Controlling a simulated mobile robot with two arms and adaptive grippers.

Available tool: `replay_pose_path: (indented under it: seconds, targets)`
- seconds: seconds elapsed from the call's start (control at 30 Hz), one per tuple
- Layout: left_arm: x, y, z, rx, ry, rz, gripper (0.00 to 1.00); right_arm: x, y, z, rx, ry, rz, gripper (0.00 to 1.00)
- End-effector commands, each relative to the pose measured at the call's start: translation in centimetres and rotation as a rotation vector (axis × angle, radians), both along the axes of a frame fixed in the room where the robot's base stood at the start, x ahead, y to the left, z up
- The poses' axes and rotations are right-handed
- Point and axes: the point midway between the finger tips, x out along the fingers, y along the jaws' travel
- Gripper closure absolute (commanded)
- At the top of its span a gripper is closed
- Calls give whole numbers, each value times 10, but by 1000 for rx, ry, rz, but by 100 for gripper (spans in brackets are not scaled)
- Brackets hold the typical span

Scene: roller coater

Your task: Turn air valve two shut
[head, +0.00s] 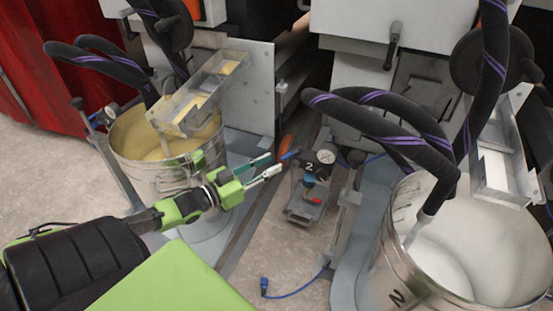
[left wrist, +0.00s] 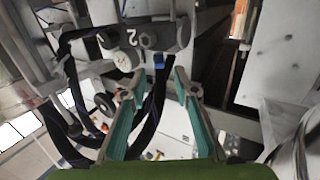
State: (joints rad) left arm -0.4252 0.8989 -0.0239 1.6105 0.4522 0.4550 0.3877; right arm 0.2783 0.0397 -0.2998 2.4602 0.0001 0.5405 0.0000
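Air valve two is a dark grey unit (head: 312,168) marked "2", with a round gauge (head: 326,157) on top, on a stand between the two machines. A blue part (head: 290,154) sticks out on its left side, and another blue part (head: 309,181) sits below the body. In the left wrist view the dark body (left wrist: 160,38) marked "2" shows upside down, with a small blue part (left wrist: 159,62) below it. My left gripper (head: 275,165) is open and empty, left of the valve, its fingers pointing at it; its fingers also show in the left wrist view (left wrist: 156,85). My right gripper is out of view.
A metal bucket of yellowish paint (head: 170,175) stands behind my left gripper. A bucket of white paint (head: 400,270) stands at right. Thick black hoses (head: 375,115) arch near the valve. A blue hose (head: 295,293) lies on the floor.

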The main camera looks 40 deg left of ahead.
Motion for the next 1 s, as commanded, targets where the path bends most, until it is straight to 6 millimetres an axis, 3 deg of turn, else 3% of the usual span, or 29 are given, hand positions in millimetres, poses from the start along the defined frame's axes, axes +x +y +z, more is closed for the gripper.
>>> replay_pose_path:
  seconds: [0.23, 0.57, 0.7, 0.87, 1.0]
  targets:
    - [-20, 5, 0, 0, 0, 0, 72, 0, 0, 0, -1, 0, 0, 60]
    - [-22, 5, 0, 1, -1, 0, 72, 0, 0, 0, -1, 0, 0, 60]
    - [-23, 3, -3, 11, 8, -2, 100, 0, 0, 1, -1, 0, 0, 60]
    - [-29, -16, -34, 101, 76, -15, 100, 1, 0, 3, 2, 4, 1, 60]
    - [-40, -45, -84, 282, 186, -31, 100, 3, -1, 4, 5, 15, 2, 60]
